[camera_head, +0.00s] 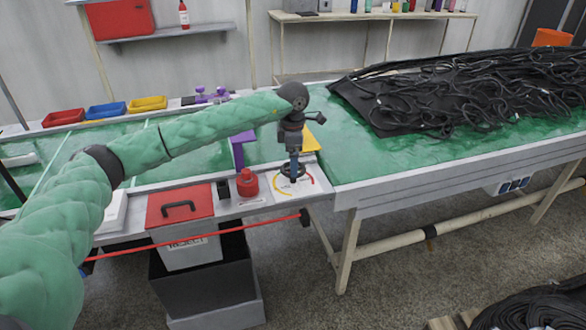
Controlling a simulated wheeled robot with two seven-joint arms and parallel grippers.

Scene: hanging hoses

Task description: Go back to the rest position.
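My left arm, in a green quilted cover, reaches in from the left across the near side of the green table. My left gripper (293,166) points down over the white strip at the table's near edge. It is above a round dial-like mark with yellow and red arcs (308,186). A dark round part shows at its fingertips, and I cannot tell whether it belongs to the gripper or is a separate thing. The fingers are too small to tell open from shut. My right gripper is not in view.
A red round container (247,183) and a red-lidded box (180,207) stand left of the gripper. A red bar (200,236) runs along the front. Black hoses (460,95) cover the right table (350,150). Coloured trays (105,110) sit at the back left.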

